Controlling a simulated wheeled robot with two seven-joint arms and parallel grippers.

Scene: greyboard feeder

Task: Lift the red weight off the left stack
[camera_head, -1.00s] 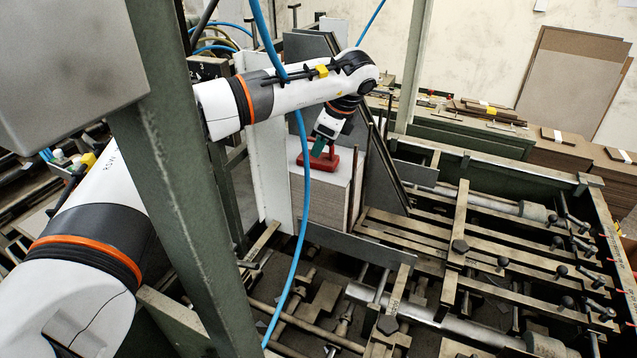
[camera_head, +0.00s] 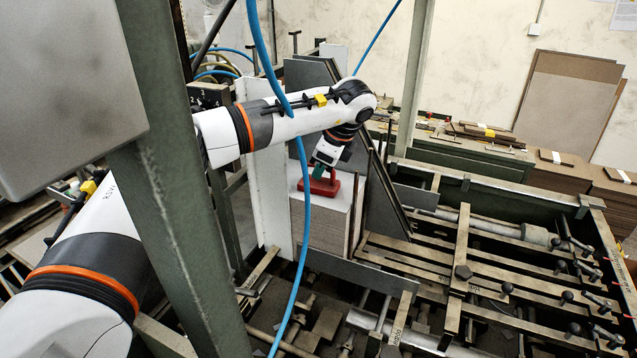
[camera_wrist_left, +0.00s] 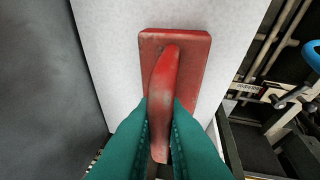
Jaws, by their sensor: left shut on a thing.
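The red weight (camera_head: 322,186), a flat block with an upright handle, is on top of the left stack (camera_head: 328,232) of pale boards. It appears to rest on the top sheet; I see no clear gap under it. My left gripper (camera_head: 319,173) comes down from above and is shut on its handle. In the left wrist view the teal fingertips (camera_wrist_left: 160,118) pinch the handle from both sides, and the red block (camera_wrist_left: 190,45) lies over the white top sheet (camera_wrist_left: 105,45). My right gripper is not in view.
A dark slanted plate (camera_head: 384,200) stands just right of the stack, and a white upright panel (camera_head: 268,170) stands left of it. A blue hose (camera_head: 303,240) hangs in front. A green post (camera_head: 185,190) crosses the near left. Rails and rods fill the machine bed at right.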

